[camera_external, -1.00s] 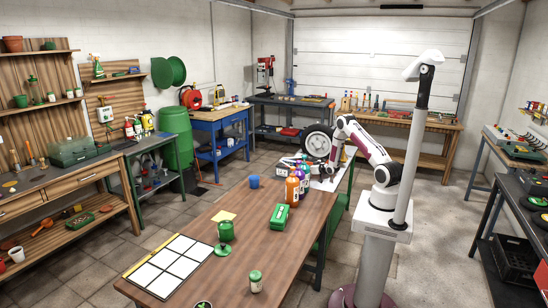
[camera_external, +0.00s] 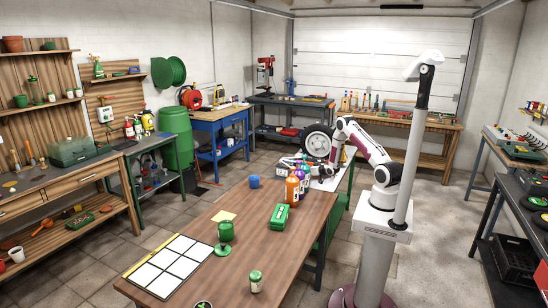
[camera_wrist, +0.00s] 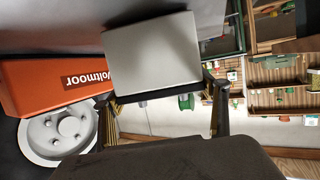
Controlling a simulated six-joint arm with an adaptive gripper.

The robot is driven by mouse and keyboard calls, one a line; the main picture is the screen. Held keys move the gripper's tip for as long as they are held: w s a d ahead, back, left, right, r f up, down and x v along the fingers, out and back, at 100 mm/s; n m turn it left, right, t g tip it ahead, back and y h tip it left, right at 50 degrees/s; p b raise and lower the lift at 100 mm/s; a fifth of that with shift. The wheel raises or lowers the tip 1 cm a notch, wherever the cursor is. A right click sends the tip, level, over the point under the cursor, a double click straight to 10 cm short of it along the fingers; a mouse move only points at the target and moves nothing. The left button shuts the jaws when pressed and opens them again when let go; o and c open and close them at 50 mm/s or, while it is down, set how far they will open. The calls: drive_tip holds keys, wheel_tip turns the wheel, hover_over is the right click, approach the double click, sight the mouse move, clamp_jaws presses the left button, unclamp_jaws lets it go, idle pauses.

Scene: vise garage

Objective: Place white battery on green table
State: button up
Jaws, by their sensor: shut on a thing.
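My gripper (camera_external: 304,172) is over the far end of the work area, near the wheel, in the external view. In the wrist view its two fingers (camera_wrist: 162,102) are shut on a pale grey-white box, which looks like the white battery (camera_wrist: 152,50). In the external view a small whitish box (camera_external: 285,163) shows left of the gripper, partly behind the bottles; I cannot tell for sure that it is the same one. A table with green legs (camera_external: 338,212) stands beyond the wooden table, partly hidden by my arm.
An orange Voltmoor box (camera_wrist: 50,84) and a wheel (camera_wrist: 58,136) are close to the left finger. The wheel (camera_external: 318,141) stands behind the gripper. Several bottles (camera_external: 292,190) and a green box (camera_external: 279,217) stand on the wooden table (camera_external: 190,285). Its middle is fairly clear.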

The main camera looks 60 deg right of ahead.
drive_tip(key=shift+w+f, duration=0.1)
idle(0.3)
drive_tip(key=o, duration=2.1)
drive_tip(key=shift+f, duration=0.25)
drive_tip(key=shift+s+a+r, duration=0.1)
drive_tip(key=shift+s, duration=0.15)
drive_tip(key=shift+v, duration=5.8)
drive_tip(key=shift+r, duration=0.1)
